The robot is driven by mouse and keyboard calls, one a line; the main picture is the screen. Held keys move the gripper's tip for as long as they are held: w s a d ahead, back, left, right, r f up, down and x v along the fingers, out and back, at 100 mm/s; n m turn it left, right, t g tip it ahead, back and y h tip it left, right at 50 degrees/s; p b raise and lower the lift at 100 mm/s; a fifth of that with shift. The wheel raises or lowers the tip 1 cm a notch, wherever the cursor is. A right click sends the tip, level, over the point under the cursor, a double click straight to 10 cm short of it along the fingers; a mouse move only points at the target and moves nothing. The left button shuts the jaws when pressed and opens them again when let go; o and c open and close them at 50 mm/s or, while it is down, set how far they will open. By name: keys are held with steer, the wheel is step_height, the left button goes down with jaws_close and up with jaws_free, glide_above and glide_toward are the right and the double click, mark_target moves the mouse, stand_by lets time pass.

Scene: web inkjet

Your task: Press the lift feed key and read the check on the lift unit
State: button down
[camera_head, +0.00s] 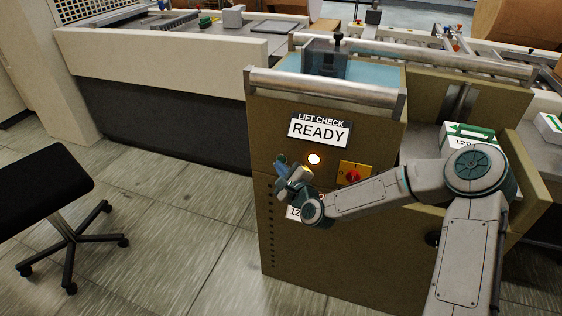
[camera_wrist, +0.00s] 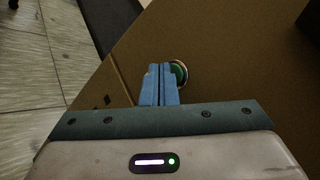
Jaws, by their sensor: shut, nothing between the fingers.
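The lift unit (camera_head: 335,262) is an olive-tan cabinet in the head view. Its white sign (camera_head: 320,130) reads "LIFT CHECK" above "READY". In the head view the key is hidden by my gripper.
A red rotary switch (camera_head: 353,174) on a yellow plate is right of the lamp. A label is partly hidden behind my gripper. A black stool (camera_head: 45,190) stands at left, with open floor (camera_head: 170,235) between. Metal rollers (camera_head: 325,88) top the unit.

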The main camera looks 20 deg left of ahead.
steer(key=shift+w, duration=0.4)
stand_by(0.6)
stand_by(0.3)
steer(key=shift+s, duration=0.85)
steer(key=s+b, duration=0.1)
steer(key=s, duration=0.4)
steer(key=shift+a, duration=0.2)
stand_by(0.6)
